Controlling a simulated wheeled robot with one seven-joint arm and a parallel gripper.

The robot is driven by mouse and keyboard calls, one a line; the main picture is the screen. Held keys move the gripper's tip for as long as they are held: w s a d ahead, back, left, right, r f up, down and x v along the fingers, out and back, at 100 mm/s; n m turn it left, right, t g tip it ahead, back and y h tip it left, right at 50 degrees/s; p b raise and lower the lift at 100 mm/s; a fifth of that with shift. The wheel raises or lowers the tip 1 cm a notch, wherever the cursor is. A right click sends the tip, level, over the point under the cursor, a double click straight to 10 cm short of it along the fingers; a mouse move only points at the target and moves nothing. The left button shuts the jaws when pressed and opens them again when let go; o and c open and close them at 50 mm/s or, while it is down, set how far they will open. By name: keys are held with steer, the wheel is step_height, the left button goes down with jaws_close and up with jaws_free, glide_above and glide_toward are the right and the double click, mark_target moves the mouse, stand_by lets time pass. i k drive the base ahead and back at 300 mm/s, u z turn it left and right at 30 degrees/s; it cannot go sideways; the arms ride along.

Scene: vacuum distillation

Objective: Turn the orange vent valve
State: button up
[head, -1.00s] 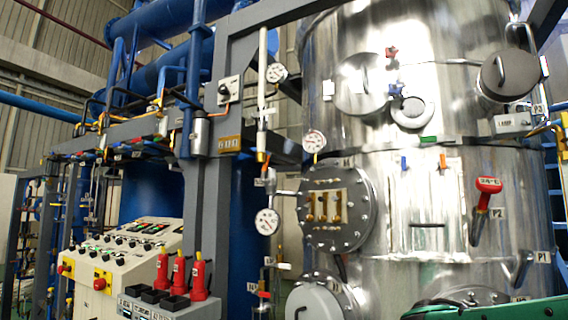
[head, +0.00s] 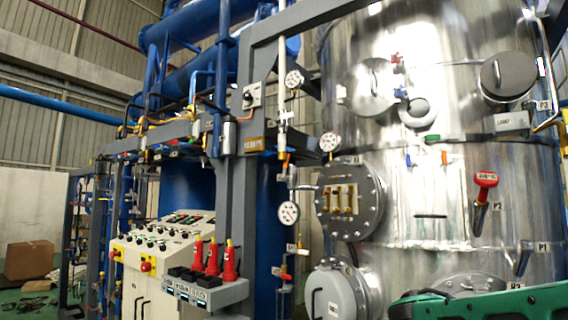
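Two small orange parts show, and I cannot tell which is the vent valve. One is a small orange handle (head: 444,157) on the steel vessel's wall, right of a small blue one. The other is an orange piece (head: 287,159) on the thin vertical pipe left of the round bolted port. Both are small and their exact position is hard to read. A green and black part of my arm shows at the bottom right, in front of the vessel's lower part. My gripper's fingers do not show.
The large steel vessel (head: 455,215) fills the right. A cardboard box (head: 29,260) sits on open floor at far left.

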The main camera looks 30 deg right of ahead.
mark_target(286, 162)
steer(key=i, duration=1)
